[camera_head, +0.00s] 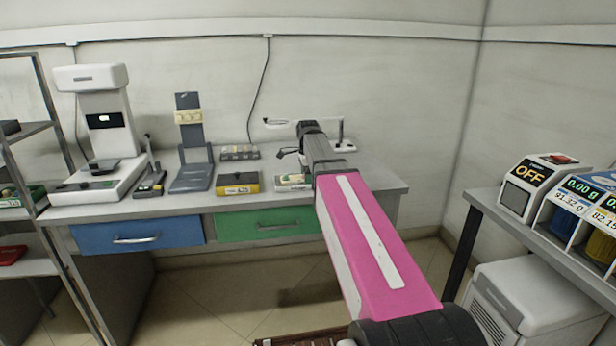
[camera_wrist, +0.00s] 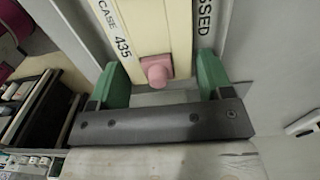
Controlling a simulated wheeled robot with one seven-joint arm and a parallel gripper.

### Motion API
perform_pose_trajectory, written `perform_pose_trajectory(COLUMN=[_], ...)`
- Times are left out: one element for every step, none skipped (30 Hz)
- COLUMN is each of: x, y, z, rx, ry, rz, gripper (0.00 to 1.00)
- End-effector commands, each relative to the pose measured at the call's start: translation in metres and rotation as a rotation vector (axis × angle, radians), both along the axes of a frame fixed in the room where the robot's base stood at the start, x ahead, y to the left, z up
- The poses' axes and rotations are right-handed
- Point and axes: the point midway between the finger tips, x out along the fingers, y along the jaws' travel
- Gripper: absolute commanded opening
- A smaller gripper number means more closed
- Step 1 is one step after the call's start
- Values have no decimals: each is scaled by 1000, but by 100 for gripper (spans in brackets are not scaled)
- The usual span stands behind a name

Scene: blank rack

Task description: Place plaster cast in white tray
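In the wrist view, the two green fingers of my gripper (camera_wrist: 163,78) stand either side of the lower end of a cream block (camera_wrist: 155,30) with a pink knob (camera_wrist: 156,72). White strips lettered "CASE 435" and "...SSED" flank the block. I cannot tell whether the fingers touch it, or whether it is the plaster cast. In the head view, my arm hides most of the gripper over the bench's right end. A low white tray-like item (camera_head: 291,184) lies on the bench by my arm, partly hidden; I cannot tell if it is the white tray.
The grey bench (camera_head: 120,203) also bears a white instrument (camera_head: 97,110), a dark stand (camera_head: 189,160) with a cream piece (camera_head: 188,117), a yellow box (camera_head: 238,185) and a grey sample box (camera_head: 240,153). A side table (camera_head: 482,198) with scales stands right. A shelf rack (camera_head: 36,135) stands left.

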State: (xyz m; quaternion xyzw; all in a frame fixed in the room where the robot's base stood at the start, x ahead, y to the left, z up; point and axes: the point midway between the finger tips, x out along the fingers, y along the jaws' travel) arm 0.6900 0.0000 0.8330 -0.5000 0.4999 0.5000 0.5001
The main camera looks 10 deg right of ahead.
Motion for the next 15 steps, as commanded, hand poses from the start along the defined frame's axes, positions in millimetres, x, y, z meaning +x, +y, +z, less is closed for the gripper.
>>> perform_pose_trajectory(x=[0, 0, 0, 0, 0, 0, 0, 0, 0, 0, 0, 0, 0, 1, 1], y=[0, 0, 0, 0, 0, 0, 0, 0, 0, 0, 0, 0, 0, 0, 0], z=[0, 0, 0, 0, 0, 0, 1, 1, 3, 4, 7, 11, 14, 18, 23], rx=[0, 0, 0, 0, 0, 0, 0, 0, 0, 0, 0, 0, 0, 0, 0], ry=[0, 0, 0, 0, 0, 0, 0, 0, 0, -1, -1, -1, -1, -1, -1], rz=[0, 0, 0, 0, 0, 0, 0, 0, 0, 0, 0, 0, 0, 0, 0], gripper=[72, 72, 72, 72, 72, 72, 72, 72, 72, 72, 72, 72, 72, 72, 72])
